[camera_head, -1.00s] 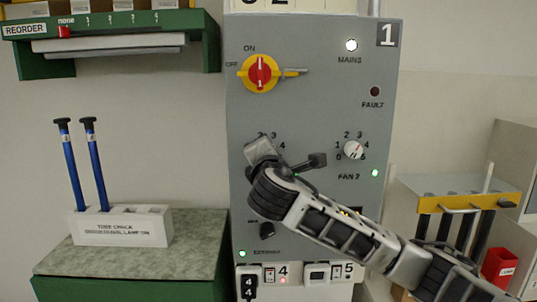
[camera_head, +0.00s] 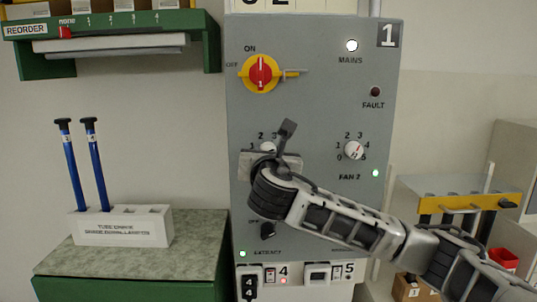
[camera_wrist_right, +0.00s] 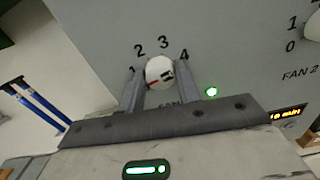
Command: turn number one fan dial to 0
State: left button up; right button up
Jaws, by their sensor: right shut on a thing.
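The number one fan dial (camera_head: 268,147) is a white round knob at the left of the grey panel marked 1. My right gripper (camera_wrist_right: 159,78) is shut on the dial, one finger on each side. In the head view my right gripper (camera_head: 269,156) covers the dial's lower part. My left gripper is not in view.
The FAN 2 dial (camera_head: 354,150) sits to the right on the same panel. The red and yellow mains switch (camera_head: 261,73) is above, and a dark extract knob (camera_head: 267,229) is below. A white holder (camera_head: 122,226) with two blue rods stands at left.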

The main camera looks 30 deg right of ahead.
jog(key=n, duration=0.5)
jog(key=shift+f, duration=0.1)
dwell(0.5)
jog(key=o, duration=1)
jog(key=shift+c, duration=0.2)
